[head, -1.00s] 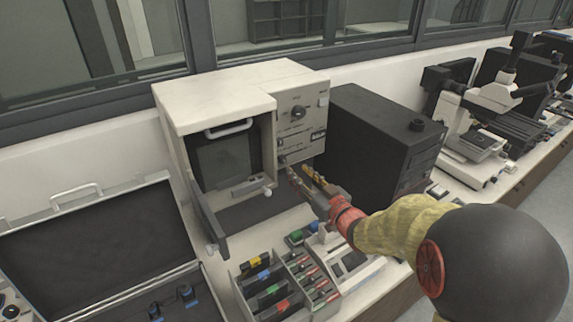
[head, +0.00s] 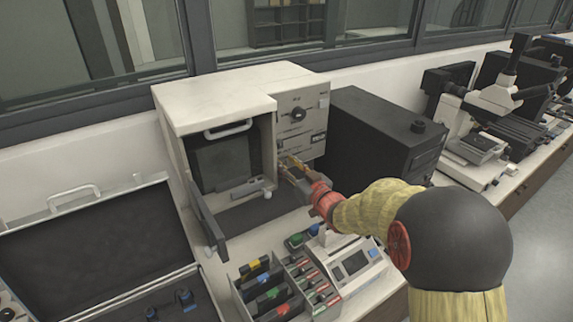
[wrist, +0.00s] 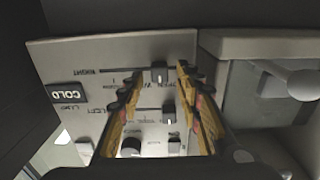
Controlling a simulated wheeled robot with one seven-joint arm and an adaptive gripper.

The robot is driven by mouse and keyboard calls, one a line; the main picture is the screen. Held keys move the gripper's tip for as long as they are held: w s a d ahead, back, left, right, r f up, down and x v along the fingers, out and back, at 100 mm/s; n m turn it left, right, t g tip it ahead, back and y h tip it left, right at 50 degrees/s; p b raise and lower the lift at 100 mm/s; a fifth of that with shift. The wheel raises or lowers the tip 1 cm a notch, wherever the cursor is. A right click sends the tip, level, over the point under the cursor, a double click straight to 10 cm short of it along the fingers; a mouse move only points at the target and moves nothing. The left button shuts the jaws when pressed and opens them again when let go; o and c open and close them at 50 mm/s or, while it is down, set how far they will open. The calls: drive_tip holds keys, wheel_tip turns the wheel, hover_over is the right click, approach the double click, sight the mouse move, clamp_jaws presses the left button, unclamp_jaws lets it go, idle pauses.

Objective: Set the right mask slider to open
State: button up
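The press's control panel (head: 302,108) is upright at the right of the open chamber. In the wrist view it appears turned, with the slot labelled RIGHT (wrist: 120,71) along its top. The right mask slider's dark knob with a pale mark (wrist: 159,72) sits near that slot's picture-right end. My gripper (head: 287,165) is at the panel's lower part. In the wrist view my gripper (wrist: 160,68) is open, its yellow-and-black fingers either side of the right knob. The knob looks closer to the picture-right finger; contact cannot be told. The left slider's knob (wrist: 168,114) also shows between the fingers.
The open chamber door (head: 207,222) stands at the chamber's left. A black box (head: 375,140) stands close right of the press. A tray of coloured holders (head: 265,285) and a small white device (head: 355,265) lie in front. An open case (head: 90,245) is at left.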

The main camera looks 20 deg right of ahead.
drive_tip(key=shift+c, duration=1.2)
clamp_jaws()
